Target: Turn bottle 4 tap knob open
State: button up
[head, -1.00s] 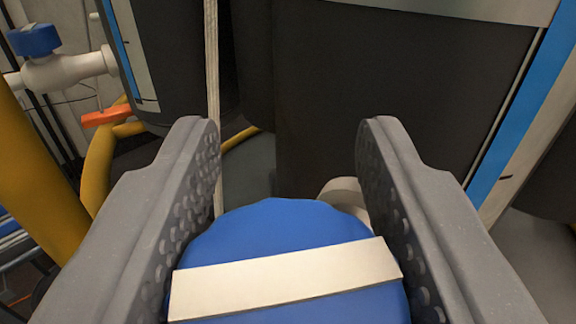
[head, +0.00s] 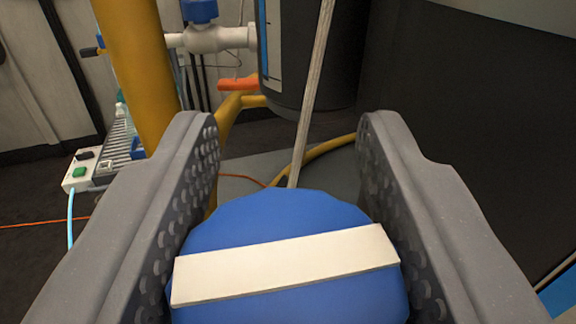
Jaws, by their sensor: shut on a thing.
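A blue round tap knob (head: 285,220) with a raised white bar (head: 285,265) across its top is at the bottom middle of the head view. My gripper (head: 287,125) has its two grey, studded fingers on either side of the knob and is shut on it. The white bar runs nearly straight across from finger to finger, slightly higher at its right end. The tap body below the knob is hidden. No bottle number can be read.
Dark bottles stand at upper middle (head: 305,70) and right (head: 470,150). Another white tap (head: 212,39) with a blue knob (head: 199,10) is at upper left. Dark floor shows at left.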

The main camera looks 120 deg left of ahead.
jog(key=shift+d+n+g+h, duration=0.1)
jog(key=shift+n+g+h, duration=0.3)
jog(key=shift+n+g, duration=0.15)
jog(key=shift+r+n+g+h+b, duration=0.15)
jog(key=shift+n+g+h+b, duration=0.25)
jog(key=shift+g, duration=0.15)
jog(key=o, duration=1)
jog(key=shift+w, duration=0.1)
